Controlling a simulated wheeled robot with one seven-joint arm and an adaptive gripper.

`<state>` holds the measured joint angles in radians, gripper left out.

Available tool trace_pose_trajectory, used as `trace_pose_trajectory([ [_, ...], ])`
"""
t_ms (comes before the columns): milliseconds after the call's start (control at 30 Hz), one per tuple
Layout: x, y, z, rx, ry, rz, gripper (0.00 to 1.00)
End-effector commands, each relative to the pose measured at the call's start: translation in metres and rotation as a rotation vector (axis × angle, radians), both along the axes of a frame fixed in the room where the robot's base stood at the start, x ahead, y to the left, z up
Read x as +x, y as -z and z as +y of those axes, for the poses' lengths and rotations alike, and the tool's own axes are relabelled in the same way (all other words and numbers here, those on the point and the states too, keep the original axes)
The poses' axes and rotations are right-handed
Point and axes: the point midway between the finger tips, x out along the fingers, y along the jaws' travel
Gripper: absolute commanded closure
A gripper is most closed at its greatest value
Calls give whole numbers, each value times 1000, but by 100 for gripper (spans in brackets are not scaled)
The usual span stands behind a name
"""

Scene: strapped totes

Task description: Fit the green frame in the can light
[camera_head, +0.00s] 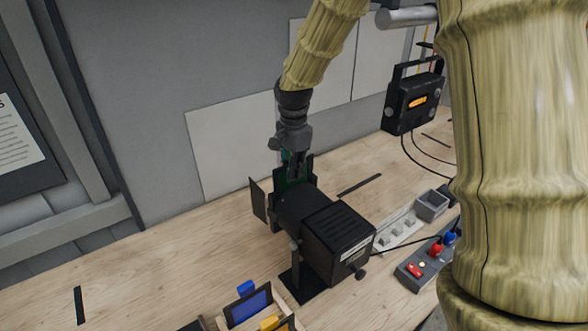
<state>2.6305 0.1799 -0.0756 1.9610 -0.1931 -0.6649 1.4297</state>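The can light (338,240) is a black lamp with a boxy back and open flaps, standing on a dark base on the wooden bench. My gripper (293,172) points down over the front end of the lamp, by its upright flaps. The green frame (284,184) shows as a dark green piece below and beside the fingers, at the lamp's front. The fingers appear shut on its upper part. The lamp and flaps hide its lower part, so I cannot tell how deep it sits in the lamp's front.
A rack (258,307) holds a blue and a yellow frame at the bottom edge. Right of the lamp are a power strip (398,230), a grey box (432,204) and a switch box (424,264) with cables. A black work light (413,101) hangs at the back right. The bench's left side is mostly clear.

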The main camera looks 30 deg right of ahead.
Motion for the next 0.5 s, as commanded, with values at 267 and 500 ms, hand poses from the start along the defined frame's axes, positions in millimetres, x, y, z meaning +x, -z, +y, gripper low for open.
trace_pose_trajectory([
  [267,0,6,0,0,0,0,100],
  [500,0,10,0,0,1,-1,100],
])
